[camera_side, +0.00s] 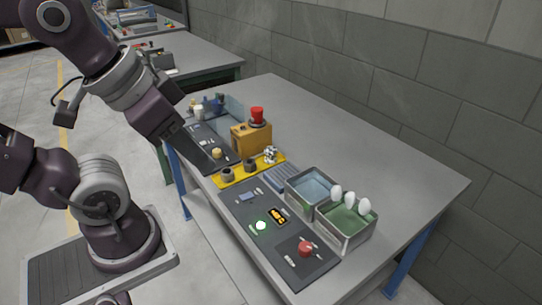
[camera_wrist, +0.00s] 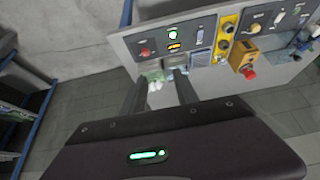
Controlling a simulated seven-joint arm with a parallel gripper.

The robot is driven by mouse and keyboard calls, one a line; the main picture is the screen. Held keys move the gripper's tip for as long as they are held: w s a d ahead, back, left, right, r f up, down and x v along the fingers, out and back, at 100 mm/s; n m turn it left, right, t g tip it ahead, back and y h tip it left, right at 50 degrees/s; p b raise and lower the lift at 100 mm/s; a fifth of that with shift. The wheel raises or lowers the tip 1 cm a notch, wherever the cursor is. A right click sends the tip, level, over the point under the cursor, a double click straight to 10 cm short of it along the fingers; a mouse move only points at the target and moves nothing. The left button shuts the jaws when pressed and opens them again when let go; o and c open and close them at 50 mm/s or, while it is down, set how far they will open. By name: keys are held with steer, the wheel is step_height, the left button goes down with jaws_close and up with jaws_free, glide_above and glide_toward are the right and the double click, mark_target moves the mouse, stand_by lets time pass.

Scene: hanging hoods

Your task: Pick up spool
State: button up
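I cannot tell for sure which item is the spool. A small tan round piece (camera_side: 217,153) sits on the dark panel at the far left; it also shows in the wrist view (camera_wrist: 256,28). Two short dark ring-like cylinders, one of them here (camera_side: 228,174), stand on a yellow strip (camera_side: 238,177). My gripper (camera_side: 207,153) is above the panel's left side, near the tan piece in the picture; the exact gap is unclear.
An orange box (camera_side: 250,140) with a red top (camera_side: 257,115) stands behind the yellow strip. Two grey bins (camera_side: 345,237), white egg-shaped pieces (camera_side: 350,201) and a red button (camera_side: 305,248) are to the right. The back of the table (camera_side: 370,150) is clear before the block wall.

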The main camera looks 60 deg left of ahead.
steer(key=o, duration=0.6)
steer(key=shift+o, duration=0.2)
